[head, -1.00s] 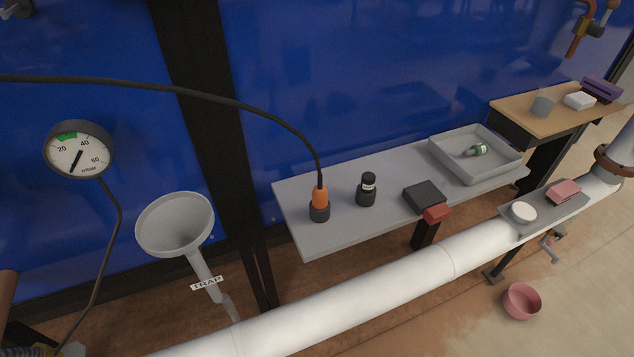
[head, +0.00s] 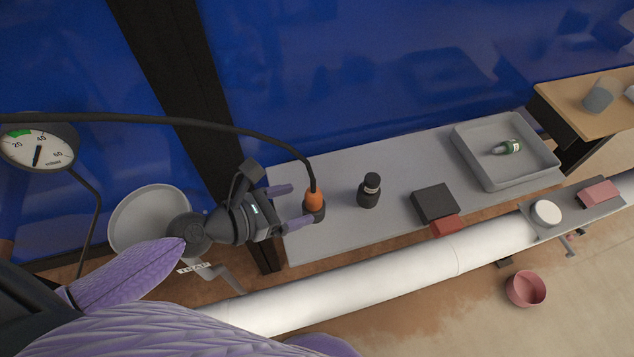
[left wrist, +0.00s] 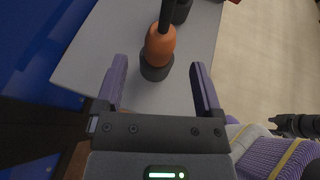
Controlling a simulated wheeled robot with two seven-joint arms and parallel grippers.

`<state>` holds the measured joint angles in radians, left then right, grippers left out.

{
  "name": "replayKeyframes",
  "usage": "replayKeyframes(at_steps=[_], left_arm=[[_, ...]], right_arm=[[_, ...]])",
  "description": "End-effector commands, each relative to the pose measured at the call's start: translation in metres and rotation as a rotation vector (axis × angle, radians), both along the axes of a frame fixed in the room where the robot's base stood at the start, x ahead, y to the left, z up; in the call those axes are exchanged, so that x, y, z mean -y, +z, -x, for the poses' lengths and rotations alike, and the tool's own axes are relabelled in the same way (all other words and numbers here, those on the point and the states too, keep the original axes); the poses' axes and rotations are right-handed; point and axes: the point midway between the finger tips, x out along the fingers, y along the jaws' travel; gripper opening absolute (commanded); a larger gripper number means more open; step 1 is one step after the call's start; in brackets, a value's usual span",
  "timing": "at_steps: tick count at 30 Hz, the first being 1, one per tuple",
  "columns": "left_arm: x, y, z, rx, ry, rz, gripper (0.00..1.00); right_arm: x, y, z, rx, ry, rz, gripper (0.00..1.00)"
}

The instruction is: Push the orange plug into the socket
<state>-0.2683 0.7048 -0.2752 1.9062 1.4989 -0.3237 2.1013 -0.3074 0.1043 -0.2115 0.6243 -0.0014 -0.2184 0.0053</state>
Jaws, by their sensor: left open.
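The orange plug (head: 314,198) hangs on a black cable and stands upright at the dark round socket (head: 314,213) on the left end of the grey shelf (head: 345,229). I cannot tell how deep it sits. In the left wrist view the plug (left wrist: 160,44) and socket (left wrist: 156,69) are just beyond the fingertips. My left gripper (head: 301,205) is open, its purple fingers pointing at the plug from the left. In the left wrist view the left gripper's fingers (left wrist: 158,80) stand on either side, with clear space between them and the plug. My right gripper does not show surely in the head view.
A black bottle (head: 370,190), a dark box with a red part (head: 435,203) and a grey tray (head: 501,183) holding a green bottle (head: 506,147) stand along the shelf. A white pipe (head: 400,270) runs in front. The cable (head: 180,121) arches above the gripper.

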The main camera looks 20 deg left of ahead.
Motion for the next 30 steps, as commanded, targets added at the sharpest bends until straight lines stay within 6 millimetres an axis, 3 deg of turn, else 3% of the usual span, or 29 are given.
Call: replayKeyframes(at_steps=[11,19,30], left_arm=[[0.038,-0.028,-0.047,0.001,0.001,-0.001,0.87],[0.04,-0.028,-0.05,0.0,0.0,-0.004,0.85],[0.04,-0.028,-0.049,0.0,0.0,-0.004,0.06]], right_arm=[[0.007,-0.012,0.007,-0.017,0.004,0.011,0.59],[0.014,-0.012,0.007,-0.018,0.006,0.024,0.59],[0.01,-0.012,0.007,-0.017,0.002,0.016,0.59]])
